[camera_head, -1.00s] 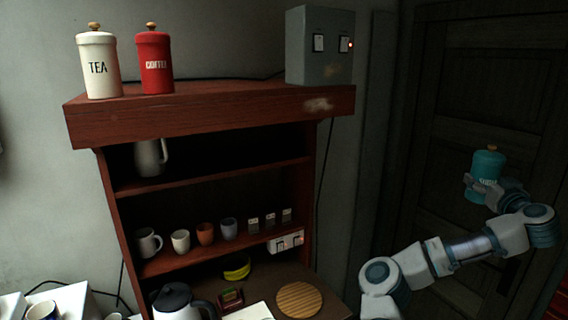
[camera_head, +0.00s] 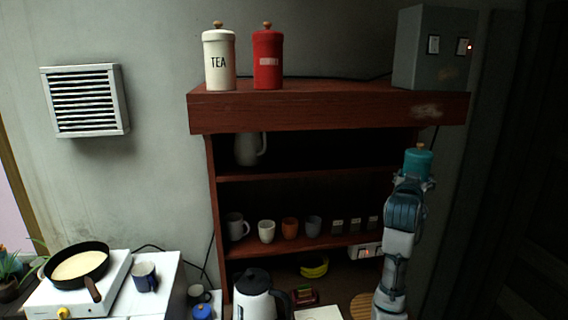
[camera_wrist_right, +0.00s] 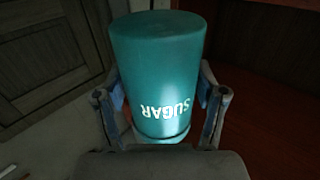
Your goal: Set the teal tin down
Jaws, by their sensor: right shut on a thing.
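The teal tin (camera_head: 418,160) with a wooden knob is upright in my right gripper (camera_head: 415,182), held in the air before the right end of the wooden shelf unit. In the right wrist view the tin (camera_wrist_right: 160,70) fills the middle, its "SUGAR" lettering upside down. The right gripper's fingers (camera_wrist_right: 160,105) are shut on both sides of it. A white TEA tin (camera_head: 219,62) and a red tin (camera_head: 268,62) stand side by side on the shelf unit's top (camera_head: 330,112). My left gripper is not in view.
A grey switch box (camera_head: 435,50) stands at the top's right end. The top is clear between the red tin and the box, apart from a dark cable behind. Several cups (camera_head: 266,232) and a pitcher (camera_head: 249,150) sit on lower shelves. A frying pan (camera_head: 78,265) is at lower left.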

